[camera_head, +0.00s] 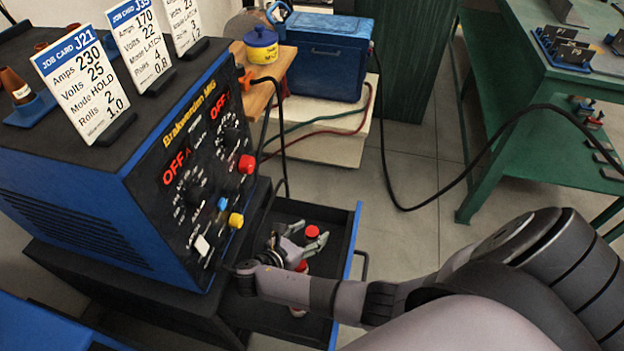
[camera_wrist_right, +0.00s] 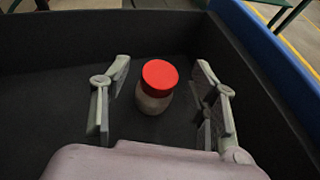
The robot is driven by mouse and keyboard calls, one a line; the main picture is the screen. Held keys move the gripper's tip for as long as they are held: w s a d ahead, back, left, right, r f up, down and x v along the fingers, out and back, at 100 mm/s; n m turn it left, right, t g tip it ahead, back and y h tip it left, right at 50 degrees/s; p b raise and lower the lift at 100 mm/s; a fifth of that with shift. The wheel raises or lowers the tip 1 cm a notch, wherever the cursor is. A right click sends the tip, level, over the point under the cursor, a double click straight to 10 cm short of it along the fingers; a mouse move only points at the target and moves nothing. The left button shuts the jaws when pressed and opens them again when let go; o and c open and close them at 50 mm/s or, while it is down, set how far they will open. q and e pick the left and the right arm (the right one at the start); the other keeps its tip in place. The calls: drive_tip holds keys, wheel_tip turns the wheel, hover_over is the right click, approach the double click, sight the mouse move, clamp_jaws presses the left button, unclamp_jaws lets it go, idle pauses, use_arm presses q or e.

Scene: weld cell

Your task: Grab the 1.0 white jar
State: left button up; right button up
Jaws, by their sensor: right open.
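A jar with a red lid (camera_wrist_right: 160,75) and a pale greyish-white body stands upright on the dark drawer floor. In the wrist view it is between the two fingers of my right gripper (camera_wrist_right: 162,68), with a gap on each side. No 1.0 marking can be read on it. In the head view its red lid (camera_head: 312,232) shows between the fingers of my right gripper (camera_head: 306,236), which is open and down in the drawer. My wrist and arm hide part of the drawer. My left gripper is not in view.
The open drawer (camera_head: 343,268) has dark walls and a blue edge close to my right arm. Another red spot (camera_head: 301,266) shows partly hidden by my wrist. The welder (camera_head: 170,170) with knobs stands left. A black cable (camera_head: 400,207) crosses the floor toward the green table (camera_head: 480,150).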

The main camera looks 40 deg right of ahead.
clamp_jaws()
idle(0.6)
drive_tip(key=shift+r, duration=0.1)
